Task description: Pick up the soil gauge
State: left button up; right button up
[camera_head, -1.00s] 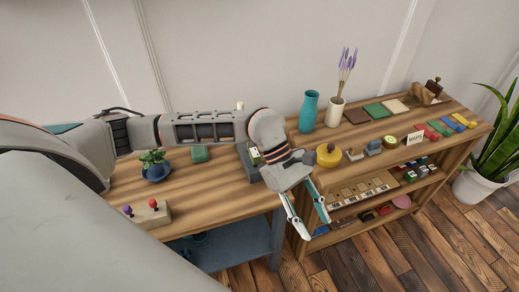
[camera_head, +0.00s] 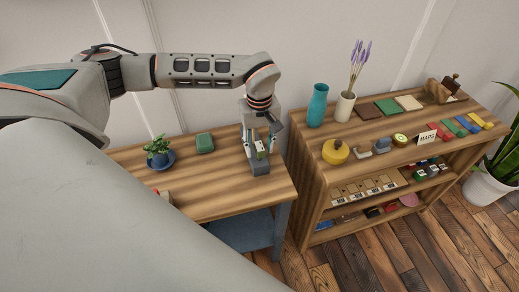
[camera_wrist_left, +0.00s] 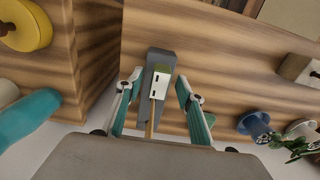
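The soil gauge (camera_head: 261,150) is a small white body with a green face, standing in a grey holder (camera_head: 260,168) at the right end of the wooden table. The left wrist view shows the gauge (camera_wrist_left: 161,78) with a thin brass-coloured probe, and the dark grey holder (camera_wrist_left: 159,58) beside it. My left gripper (camera_head: 259,139) is above the holder, pointing down. In the left wrist view, the open fingers of my left gripper (camera_wrist_left: 160,77) stand one on each side of the gauge, with gaps visible. My right gripper is in no view.
A green block (camera_head: 205,143) and a potted plant (camera_head: 158,155) are left of the holder on the table (camera_head: 215,185). A shelf unit to the right carries a yellow round object (camera_head: 335,152), a teal vase (camera_head: 317,105) and several small goods. A gap separates table and shelf.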

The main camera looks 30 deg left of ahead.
pick_arm(q)
jog(key=shift+f, duration=1.3)
grip_shut()
jog(key=shift+w+r, duration=0.1)
notch_tip(320, 180, up, 26)
jog(key=p, duration=0.4)
dwell(0.4)
